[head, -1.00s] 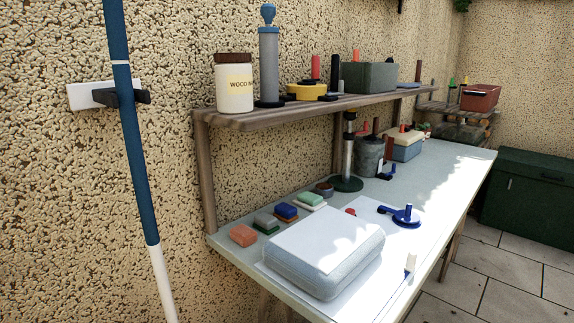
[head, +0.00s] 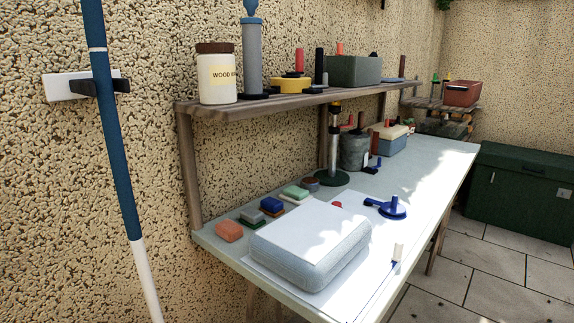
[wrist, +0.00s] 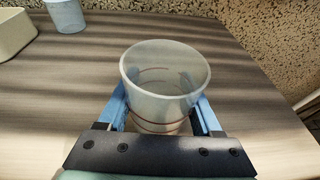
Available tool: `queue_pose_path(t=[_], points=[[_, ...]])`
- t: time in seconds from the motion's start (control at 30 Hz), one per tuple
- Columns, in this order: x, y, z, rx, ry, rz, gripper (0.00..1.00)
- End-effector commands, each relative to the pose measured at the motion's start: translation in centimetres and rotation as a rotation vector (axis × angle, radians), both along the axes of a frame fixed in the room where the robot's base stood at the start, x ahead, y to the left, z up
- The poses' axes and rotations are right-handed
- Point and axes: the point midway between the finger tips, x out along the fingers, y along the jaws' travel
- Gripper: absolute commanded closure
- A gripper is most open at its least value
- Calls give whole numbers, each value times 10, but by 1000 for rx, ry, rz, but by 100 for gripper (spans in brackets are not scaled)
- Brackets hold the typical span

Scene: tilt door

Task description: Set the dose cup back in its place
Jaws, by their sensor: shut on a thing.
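In the wrist view, my gripper (wrist: 161,106) is shut on a clear, whitish cup (wrist: 165,78), which I take to be the dose cup. Its open rim faces the camera, and thin ring lines show on its wall. One blue finger is on each side of it. Wood-grained board (wrist: 250,95) lies beneath; I cannot tell whether the cup touches it. A second, bluish translucent cup (wrist: 65,14) stands at the top left, apart from the held one. The head view shows neither my gripper nor these cups.
A cream container (wrist: 14,32) is at the wrist view's left edge, with a stony wall behind.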

Motion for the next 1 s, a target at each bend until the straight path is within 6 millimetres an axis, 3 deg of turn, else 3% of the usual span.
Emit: queue_pose_path(t=[0.27, 0.3, 0.47, 0.77, 1.0], points=[[0, 0, -6, 0, 0, 0, 90], [0, 0, -6, 1, -1, 0, 30], [0, 0, -6, 0, 0, 0, 1], [-2, -2, -5, 0, 0, 1, 0], [-25, -23, 8, 1, 0, 3, 0]])
